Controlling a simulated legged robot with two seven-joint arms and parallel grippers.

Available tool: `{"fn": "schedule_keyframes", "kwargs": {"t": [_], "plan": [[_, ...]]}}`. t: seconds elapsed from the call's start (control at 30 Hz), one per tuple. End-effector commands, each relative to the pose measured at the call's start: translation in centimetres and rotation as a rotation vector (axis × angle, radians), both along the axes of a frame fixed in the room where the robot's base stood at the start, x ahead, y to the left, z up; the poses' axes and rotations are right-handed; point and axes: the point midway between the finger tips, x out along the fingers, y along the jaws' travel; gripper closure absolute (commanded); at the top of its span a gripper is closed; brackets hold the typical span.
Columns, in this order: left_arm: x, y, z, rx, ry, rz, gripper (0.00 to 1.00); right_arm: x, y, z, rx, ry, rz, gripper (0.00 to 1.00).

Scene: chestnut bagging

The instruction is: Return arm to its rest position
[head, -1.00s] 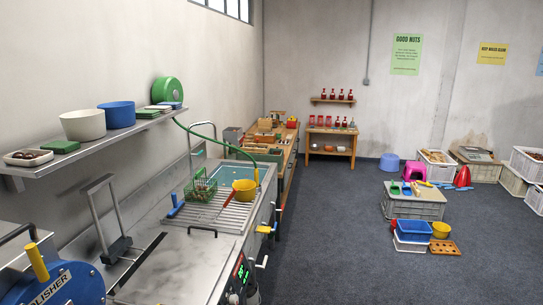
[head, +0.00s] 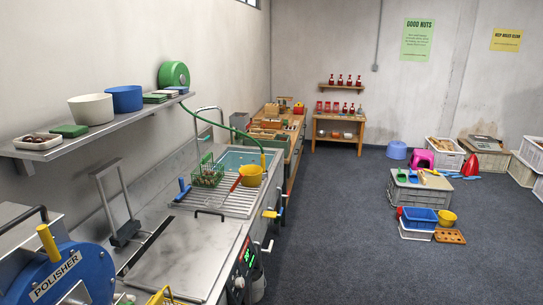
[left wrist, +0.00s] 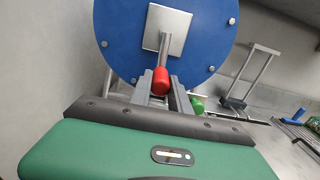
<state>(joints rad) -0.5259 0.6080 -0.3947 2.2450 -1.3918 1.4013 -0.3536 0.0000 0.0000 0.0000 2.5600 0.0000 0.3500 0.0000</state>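Neither of my arms shows in the head view. In the left wrist view my left gripper (left wrist: 162,90) has its two grey fingers apart, pointing toward a large blue disc (left wrist: 205,50) with a pale square plate. A red knob (left wrist: 161,80) on a metal rod shows in the gap between the fingers; whether they touch it I cannot tell. The green casing (left wrist: 100,155) of my left wrist fills the bottom of that view. The blue polisher (head: 75,275) with a yellow handle stands at the lower left of the head view. My right gripper is out of view.
A steel counter (head: 170,250) runs along the left wall, with a sink, a green wire basket (head: 208,173) and a yellow bucket (head: 250,175). A wall shelf (head: 100,133) holds bowls. Crates (head: 420,195) stand on the right. The grey floor (head: 330,230) between is clear.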

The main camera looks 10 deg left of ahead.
Motion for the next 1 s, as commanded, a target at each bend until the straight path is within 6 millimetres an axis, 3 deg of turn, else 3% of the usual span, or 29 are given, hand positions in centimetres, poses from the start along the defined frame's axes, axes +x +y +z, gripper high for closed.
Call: {"fn": "schedule_keyframes", "kwargs": {"t": [0.03,0.23,0.73,1.0], "plan": [[0.0,0.0,-0.1,-0.002,0.001,-0.001,0.73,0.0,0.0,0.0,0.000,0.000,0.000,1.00],[0.0,0.0,0.0,-0.001,0.000,0.000,0.46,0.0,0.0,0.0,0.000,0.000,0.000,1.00],[0.0,-0.1,0.0,0.000,0.000,0.000,0.45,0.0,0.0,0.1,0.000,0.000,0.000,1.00],[-0.2,-3.6,0.3,0.000,0.001,-0.003,0.45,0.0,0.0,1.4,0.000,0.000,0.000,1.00]]}}
